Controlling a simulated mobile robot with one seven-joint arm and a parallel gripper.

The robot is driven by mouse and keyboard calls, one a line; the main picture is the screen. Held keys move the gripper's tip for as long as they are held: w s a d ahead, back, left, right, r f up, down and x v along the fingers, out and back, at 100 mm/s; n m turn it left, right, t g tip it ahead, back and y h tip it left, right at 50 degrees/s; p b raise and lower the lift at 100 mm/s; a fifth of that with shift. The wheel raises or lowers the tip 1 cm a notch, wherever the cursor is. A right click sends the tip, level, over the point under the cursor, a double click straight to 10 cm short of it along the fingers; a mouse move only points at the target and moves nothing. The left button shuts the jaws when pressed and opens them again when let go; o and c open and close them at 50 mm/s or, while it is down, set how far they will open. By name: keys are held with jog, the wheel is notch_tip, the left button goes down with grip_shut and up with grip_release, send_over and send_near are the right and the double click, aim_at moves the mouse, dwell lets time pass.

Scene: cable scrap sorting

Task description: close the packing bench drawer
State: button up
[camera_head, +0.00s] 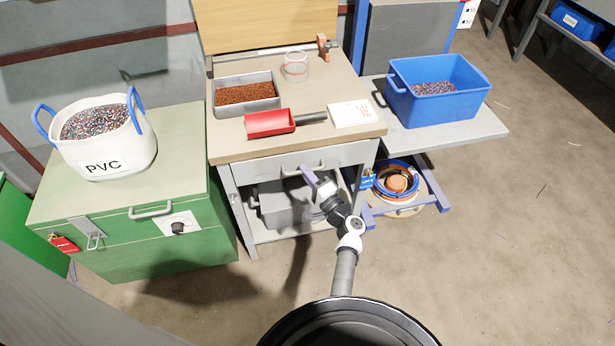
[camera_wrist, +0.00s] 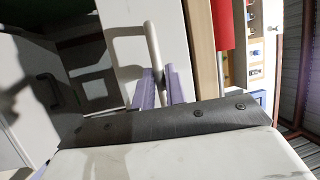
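The packing bench (camera_head: 355,88) stands in the middle of the head view. Its grey drawer (camera_head: 262,170) lies just under the top; no drawer interior shows, and I cannot tell if its front is fully flush. The drawer handle (camera_head: 318,168) is a pale bar on the front. My gripper (camera_head: 312,178) is at the handle. In the wrist view, the purple fingers of my gripper (camera_wrist: 160,78) lie on both sides of the handle (camera_wrist: 151,42), with little or no gap. They appear shut on it.
On the bench are a tray of brown granules (camera_head: 246,92), a red scoop (camera_head: 270,123) and a white card (camera_head: 350,113). A green chest with a PVC bag (camera_head: 105,150) stands left. A blue bin (camera_head: 440,100) stands right. A grey bin (camera_head: 285,205) sits below the drawer.

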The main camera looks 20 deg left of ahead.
jog(key=o, duration=0.3)
jog(key=shift+w+a, duration=0.1)
jog(key=shift+o, duration=0.2)
jog(key=b+v, duration=0.3)
jog(key=v, duration=1.1)
jog(key=shift+a, duration=0.1)
